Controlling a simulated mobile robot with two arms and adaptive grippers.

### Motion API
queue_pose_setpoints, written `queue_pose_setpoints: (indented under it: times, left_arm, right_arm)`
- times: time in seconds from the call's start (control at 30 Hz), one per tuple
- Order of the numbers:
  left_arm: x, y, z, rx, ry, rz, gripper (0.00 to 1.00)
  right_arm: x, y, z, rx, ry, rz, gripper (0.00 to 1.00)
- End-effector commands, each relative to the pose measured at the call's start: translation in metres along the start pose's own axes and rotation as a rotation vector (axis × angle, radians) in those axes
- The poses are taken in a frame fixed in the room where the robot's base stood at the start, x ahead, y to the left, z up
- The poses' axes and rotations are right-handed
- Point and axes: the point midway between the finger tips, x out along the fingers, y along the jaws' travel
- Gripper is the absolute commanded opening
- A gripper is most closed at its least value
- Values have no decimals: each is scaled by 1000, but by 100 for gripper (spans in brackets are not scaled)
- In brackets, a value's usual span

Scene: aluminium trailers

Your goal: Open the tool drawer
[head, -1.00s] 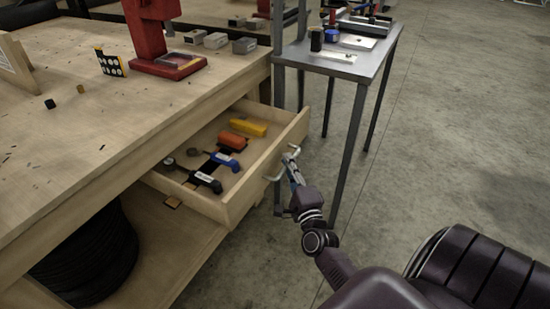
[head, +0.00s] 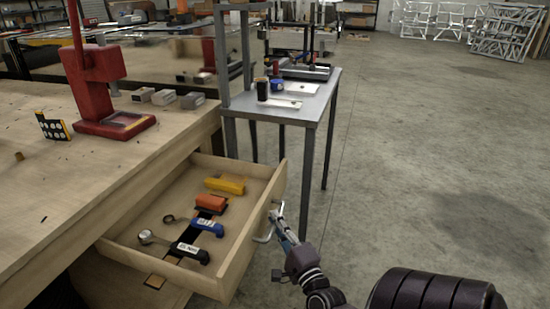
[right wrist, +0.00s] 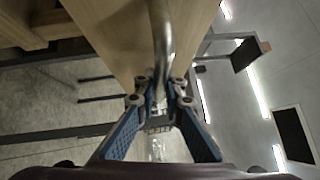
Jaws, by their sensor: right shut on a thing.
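The wooden tool drawer (head: 250,240) stands pulled well out from under the workbench in the head view. Inside lie a yellow tool (head: 225,185), an orange tool (head: 211,202), a blue-handled tool (head: 206,227) and a black-handled tool (head: 190,252). My right gripper (head: 276,226) is at the drawer's front, shut on its metal handle (head: 262,238). In the right wrist view, the handle (right wrist: 162,40) runs down between the fingers of the right gripper (right wrist: 161,97), against the drawer's wooden front (right wrist: 115,35). My left gripper is not in view.
The workbench (head: 60,190) carries a red press (head: 100,90) and several small grey blocks. A grey metal table (head: 310,105) with jars and fixtures stands just behind the drawer. The concrete floor to the right (head: 430,180) is clear.

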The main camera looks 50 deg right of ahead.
Motion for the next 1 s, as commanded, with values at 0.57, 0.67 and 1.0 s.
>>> queue_pose_setpoints:
  times: [0.57,0.67,1.0]
  left_arm:
    - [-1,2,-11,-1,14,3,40]
    - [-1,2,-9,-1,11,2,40]
    - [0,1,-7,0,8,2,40]
  right_arm:
    - [-6,1,0,0,-1,3,27]
    - [-19,2,0,-1,0,5,27]
    - [-90,2,0,0,-1,7,27]
